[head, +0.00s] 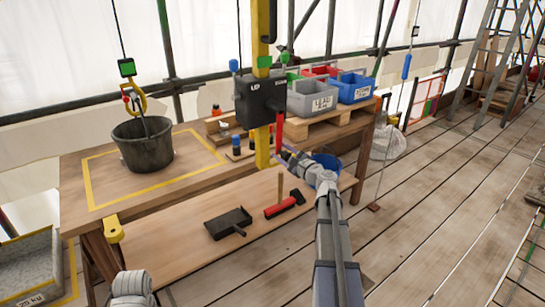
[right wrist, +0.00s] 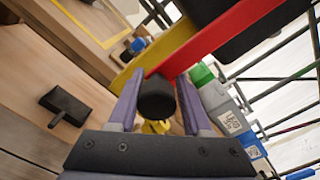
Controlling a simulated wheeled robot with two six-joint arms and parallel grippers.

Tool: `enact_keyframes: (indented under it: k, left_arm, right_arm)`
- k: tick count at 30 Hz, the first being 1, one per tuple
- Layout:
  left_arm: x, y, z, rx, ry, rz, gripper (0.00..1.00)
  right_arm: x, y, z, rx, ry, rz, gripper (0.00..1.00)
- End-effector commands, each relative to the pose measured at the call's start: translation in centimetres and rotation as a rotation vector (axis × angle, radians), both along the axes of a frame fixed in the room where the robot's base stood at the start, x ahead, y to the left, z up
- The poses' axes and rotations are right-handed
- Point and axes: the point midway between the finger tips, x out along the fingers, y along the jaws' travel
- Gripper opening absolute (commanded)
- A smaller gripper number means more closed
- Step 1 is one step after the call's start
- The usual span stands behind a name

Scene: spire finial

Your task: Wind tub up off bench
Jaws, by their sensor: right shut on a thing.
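The dark grey tub (head: 143,146) stands upright on the wooden bench (head: 75,178), inside a yellow outline. Its bail rises to a yellow hook (head: 139,103), on a line below a green block (head: 127,68). The black winch box (head: 258,100), marked UP, sits on a yellow post (head: 262,148). Its red crank arm (head: 279,130) hangs down and also shows in the right wrist view (right wrist: 228,38). My right gripper (head: 283,153) is shut on the crank's black knob (right wrist: 157,100), with a finger on each side. My left gripper is out of view; only part of that arm shows at the bottom left.
Labelled bins (head: 314,98) stand on a pallet right of the winch. A blue bucket (head: 327,162) is behind my right arm. The plank floor at right is mostly clear.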

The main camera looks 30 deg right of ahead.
Motion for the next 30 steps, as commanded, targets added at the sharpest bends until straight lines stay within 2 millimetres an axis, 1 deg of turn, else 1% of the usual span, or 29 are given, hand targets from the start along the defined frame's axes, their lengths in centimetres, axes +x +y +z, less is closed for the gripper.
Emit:
enact_keyframes:
  k: [1,8,14,18,23,30]
  left_arm:
    - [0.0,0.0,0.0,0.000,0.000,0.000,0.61]
    - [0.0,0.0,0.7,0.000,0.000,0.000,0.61]
    - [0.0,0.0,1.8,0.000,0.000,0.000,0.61]
    - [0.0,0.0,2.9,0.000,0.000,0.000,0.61]
    - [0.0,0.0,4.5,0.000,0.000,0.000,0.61]
    - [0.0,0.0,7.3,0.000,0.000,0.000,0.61]
  right_arm:
    - [0.3,-1.0,0.0,-0.047,-0.003,-0.001,0.00]
    - [0.5,-4.4,0.6,-0.264,-0.019,0.002,0.00]
    - [0.8,-7.3,1.8,-0.455,-0.034,0.002,0.00]
    - [0.9,-9.2,2.9,-0.587,-0.045,0.001,0.00]
    - [1.0,-11.1,4.5,-0.739,-0.057,0.002,0.00]
    - [1.2,-13.5,7.3,-0.966,-0.075,0.002,0.00]
